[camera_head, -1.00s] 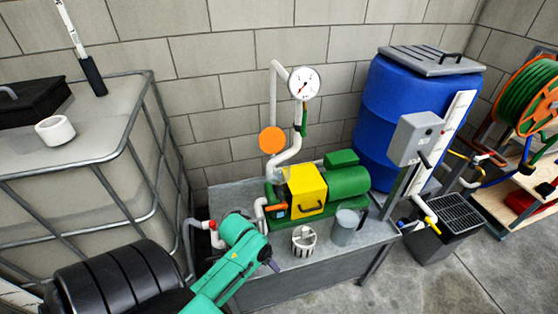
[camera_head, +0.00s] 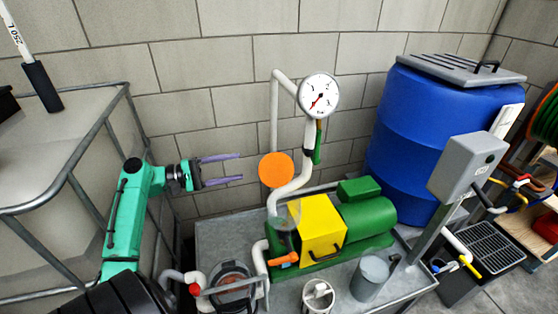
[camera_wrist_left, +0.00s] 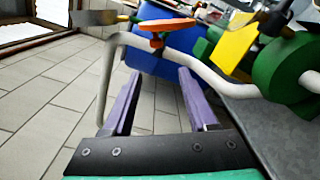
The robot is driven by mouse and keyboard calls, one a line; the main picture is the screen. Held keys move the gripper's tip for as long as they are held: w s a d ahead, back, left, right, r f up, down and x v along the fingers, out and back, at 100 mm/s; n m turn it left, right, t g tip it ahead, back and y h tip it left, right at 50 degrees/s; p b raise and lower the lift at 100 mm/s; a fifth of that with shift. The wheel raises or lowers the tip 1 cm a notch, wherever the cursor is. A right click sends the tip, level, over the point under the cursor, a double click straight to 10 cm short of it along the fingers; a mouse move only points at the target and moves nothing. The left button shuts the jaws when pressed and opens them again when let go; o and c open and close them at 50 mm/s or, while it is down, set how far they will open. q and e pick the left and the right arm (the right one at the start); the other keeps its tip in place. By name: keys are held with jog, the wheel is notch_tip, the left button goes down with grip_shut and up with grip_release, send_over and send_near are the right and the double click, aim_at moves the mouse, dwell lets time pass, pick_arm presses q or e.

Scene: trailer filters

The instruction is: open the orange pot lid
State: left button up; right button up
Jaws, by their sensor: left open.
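The orange pot lid (camera_head: 276,169) is a round flat disc facing the head camera, beside the pale pipe and left of the gauge. In the left wrist view the orange disc (camera_wrist_left: 166,25) shows nearly edge-on, beyond the fingers. My left gripper (camera_head: 241,167) is open and empty, its purple fingers pointing right at the lid with a short gap in the head view. The open fingers also show in the left wrist view (camera_wrist_left: 158,75). My right gripper is not in view.
A pale pipe (camera_head: 274,115) rises beside the lid to a pressure gauge (camera_head: 318,95). The yellow box (camera_head: 317,230) and green motor (camera_head: 365,223) stand to the right on a metal bench (camera_head: 215,225). A caged tank (camera_head: 60,165) is at the left.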

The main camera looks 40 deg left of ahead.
aim_at(284, 159)
pick_arm(q)
jog(key=p+x, duration=0.1)
jog(key=x, duration=0.3)
jog(key=d+r+p+x, duration=0.1)
jog(key=x, duration=0.4)
jog(key=s+p+x, duration=0.1)
jog(key=x, duration=0.3)
jog(key=shift+w+d+r, duration=0.2)
jog(key=shift+w+d, duration=0.1)
jog(key=shift+w+d+p, duration=0.25)
jog(key=shift+d+p, duration=0.05)
jog(key=shift+f, duration=0.1)
grip_shut()
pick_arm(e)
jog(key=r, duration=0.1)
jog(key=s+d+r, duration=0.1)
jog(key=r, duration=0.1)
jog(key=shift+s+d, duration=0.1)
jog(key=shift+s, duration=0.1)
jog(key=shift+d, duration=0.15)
pick_arm(q)
jog(key=shift+f, duration=0.1)
